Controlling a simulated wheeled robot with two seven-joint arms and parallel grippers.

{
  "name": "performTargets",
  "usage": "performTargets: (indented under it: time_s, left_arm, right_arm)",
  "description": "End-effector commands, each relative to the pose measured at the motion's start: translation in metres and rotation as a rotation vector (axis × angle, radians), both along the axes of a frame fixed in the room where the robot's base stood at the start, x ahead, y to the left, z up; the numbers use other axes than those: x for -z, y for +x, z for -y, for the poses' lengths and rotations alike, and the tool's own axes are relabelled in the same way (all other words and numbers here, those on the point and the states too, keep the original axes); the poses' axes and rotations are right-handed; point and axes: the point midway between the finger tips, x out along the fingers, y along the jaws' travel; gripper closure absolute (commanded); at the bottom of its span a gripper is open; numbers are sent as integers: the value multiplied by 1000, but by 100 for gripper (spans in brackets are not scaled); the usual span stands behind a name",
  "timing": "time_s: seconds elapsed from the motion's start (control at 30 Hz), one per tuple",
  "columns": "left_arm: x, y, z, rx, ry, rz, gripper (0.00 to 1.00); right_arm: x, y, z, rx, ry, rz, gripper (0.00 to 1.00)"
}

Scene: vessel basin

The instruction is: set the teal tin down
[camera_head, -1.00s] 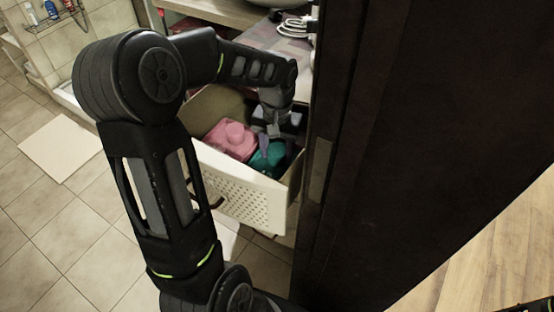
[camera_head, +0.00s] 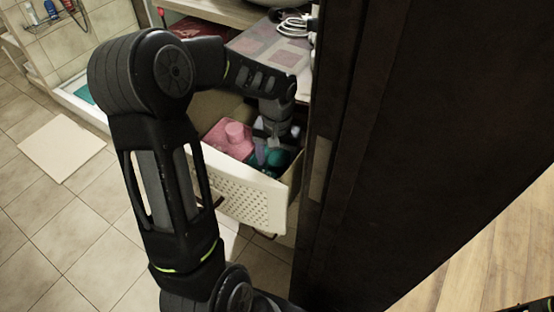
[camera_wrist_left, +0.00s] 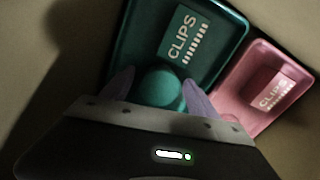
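The teal tin (camera_wrist_left: 212,38) has a lid marked CLIPS and a round knob. In the wrist view the knob sits between the two purple-grey fingers of my left gripper (camera_wrist_left: 160,82), which look shut on it. In the head view the gripper (camera_head: 268,145) points down into a pulled-out drawer (camera_head: 243,197), and the teal tin (camera_head: 277,162) shows partly below it. A pink tin (camera_wrist_left: 267,88), also marked CLIPS, is beside the teal tin; it shows in the head view too (camera_head: 232,136). The teal tin's underside is hidden. My right gripper is out of view.
A tall dark panel (camera_head: 420,120) stands close on the right of the drawer. A counter (camera_head: 270,52) with white cables (camera_head: 293,25) is behind and above it. The tiled floor at left is open, with a pale mat (camera_head: 60,148).

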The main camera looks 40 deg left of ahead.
Motion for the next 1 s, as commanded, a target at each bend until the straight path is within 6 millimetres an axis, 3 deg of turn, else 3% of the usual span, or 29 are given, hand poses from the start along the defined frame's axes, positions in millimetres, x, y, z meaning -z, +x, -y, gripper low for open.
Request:
performTargets:
  time_s: [0.37,0.57,0.8,1.0]
  left_arm:
    - [-9,1,0,0,1,3,31]
    - [-40,1,0,-1,1,5,31]
    - [-91,1,0,0,1,5,31]
    - [-118,1,0,0,1,3,31]
  right_arm:
    - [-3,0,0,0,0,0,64]
    - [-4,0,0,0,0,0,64]
    - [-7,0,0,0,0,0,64]
    - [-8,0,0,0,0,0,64]
